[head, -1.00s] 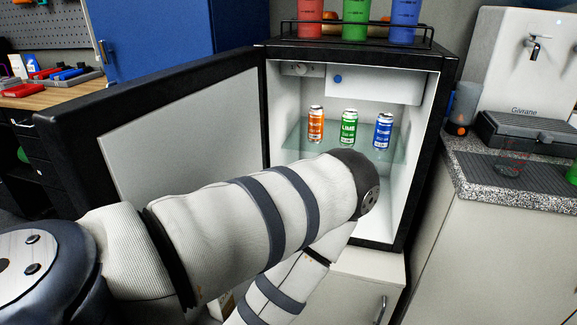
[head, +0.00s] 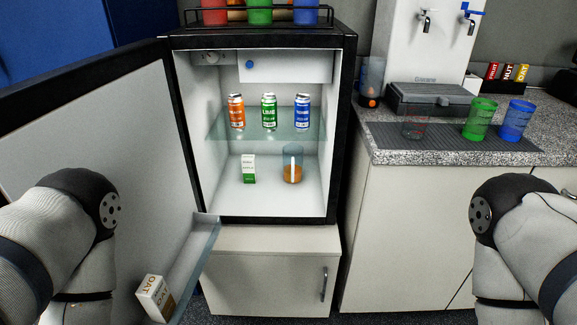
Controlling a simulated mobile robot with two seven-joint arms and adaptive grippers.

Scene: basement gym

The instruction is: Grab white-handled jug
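A clear jug (head: 292,168) with a white handle and orange-brown contents stands upright on the floor of the open fridge (head: 346,130), at the right. Its handle shows as a white upright strip towards me. A small white and green carton (head: 248,169) stands to its left. My two arms show at the lower left and lower right, but both grippers are outside the picture. Neither arm covers the jug.
The fridge door (head: 100,130) is swung open to the left, with an oat carton (head: 155,298) in its shelf. Three cans stand on the glass shelf (head: 215,130) above the jug. A counter (head: 420,152) with cups is at the right.

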